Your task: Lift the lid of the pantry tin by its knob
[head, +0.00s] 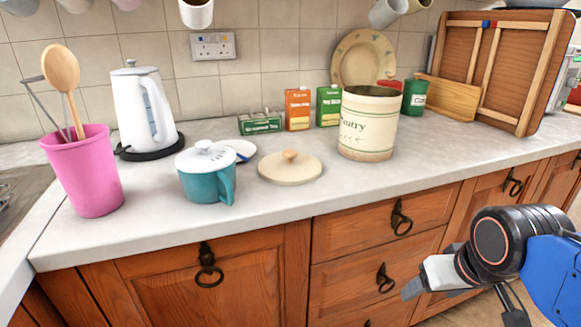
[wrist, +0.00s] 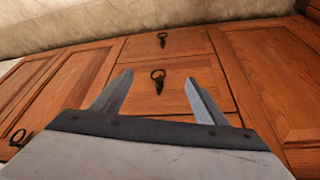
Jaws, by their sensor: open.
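The pantry tin (head: 367,133) is a cream cylinder with green lettering and dark bands, standing upright and open on the counter. Its cream lid (head: 271,172) lies flat on the counter to the left of the tin, apart from it. A wooden knob (head: 290,155) sits up at the middle of the lid. My gripper (head: 413,289) is low at the right, in front of the drawers and below the counter top, far from the lid. In the wrist view my gripper (wrist: 158,98) is open and empty, its two fingers pointing toward the drawer fronts.
A teal lidded mug (head: 204,180) stands just left of the lid, with a small plate (head: 240,149) behind. A white kettle (head: 142,110) and pink utensil pot (head: 84,170) are farther left. Boxes (head: 298,110) stand behind. The counter (head: 330,192) is clear in front of the lid and tin.

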